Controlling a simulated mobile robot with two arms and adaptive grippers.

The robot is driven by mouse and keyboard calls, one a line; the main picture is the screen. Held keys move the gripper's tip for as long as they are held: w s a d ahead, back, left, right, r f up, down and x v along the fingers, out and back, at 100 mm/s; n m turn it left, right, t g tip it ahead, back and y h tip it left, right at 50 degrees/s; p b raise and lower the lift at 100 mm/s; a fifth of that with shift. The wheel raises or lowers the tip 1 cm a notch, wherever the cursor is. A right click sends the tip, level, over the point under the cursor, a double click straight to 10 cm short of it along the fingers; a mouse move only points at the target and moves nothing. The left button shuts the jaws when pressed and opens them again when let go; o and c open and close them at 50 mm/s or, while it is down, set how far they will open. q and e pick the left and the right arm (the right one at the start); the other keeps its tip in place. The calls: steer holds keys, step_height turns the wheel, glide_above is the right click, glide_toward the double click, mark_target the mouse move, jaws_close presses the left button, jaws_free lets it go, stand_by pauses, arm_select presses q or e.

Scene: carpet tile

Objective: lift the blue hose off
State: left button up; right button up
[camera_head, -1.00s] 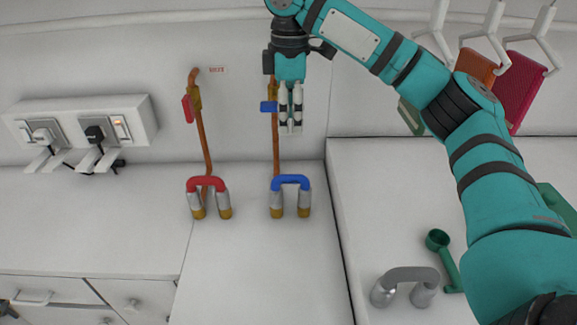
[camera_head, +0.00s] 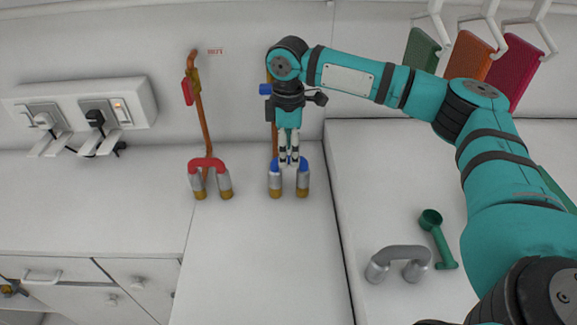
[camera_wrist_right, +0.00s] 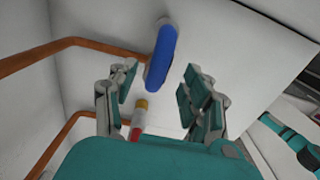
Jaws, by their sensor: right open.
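The blue hose (camera_head: 303,164) is a U-shaped piece with a blue top and two silver legs with brass-coloured ends. It stands upright on the white counter below a copper pipe. My right gripper (camera_head: 289,162) points down over the middle of its blue top and hides part of it. In the right wrist view the blue hose (camera_wrist_right: 162,55) shows between the open fingers of the right gripper (camera_wrist_right: 158,92), towards the far side; whether they touch it I cannot tell. My left gripper is out of view.
A similar red hose (camera_head: 208,163) stands just left. Copper pipes (camera_head: 203,115) rise along the wall behind. A grey arch-shaped piece (camera_head: 398,253) and a green scoop (camera_head: 436,238) lie on the right surface. A socket box (camera_head: 140,100) is at left. The front counter is clear.

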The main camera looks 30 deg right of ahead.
mark_target(289, 156)
steer(key=shift+w+d+f+p, duration=0.1)
steer(key=shift+f+p, duration=0.25)
steer(key=shift+f, duration=1.55)
jaws_close()
